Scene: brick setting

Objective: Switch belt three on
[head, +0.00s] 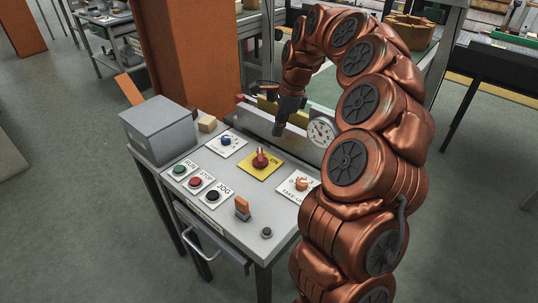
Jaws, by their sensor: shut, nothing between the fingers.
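A grey control desk (222,207) stands in front of me. A red rotary switch (261,159) sits on a yellow plate (259,171) with "ON" printed at its right. An orange selector knob (302,184) is on a white plate to its right, lettered "TAKE-U…" and partly hidden by my arm. A blue knob (226,141) is on a white plate to the left. Green RUN (180,170), red STOP (196,182) and black JOG (212,195) buttons line the left front. I cannot read a belt number. My gripper (279,132) is shut, empty, pointing down behind the red switch, apart from it.
A grey box (160,129) and a small wooden block (207,124) stand at the desk's left back. A round gauge (321,132) is at the back right. An orange-topped part (242,208) and a small dark button (266,233) are near the front. An orange pillar (190,55) rises behind.

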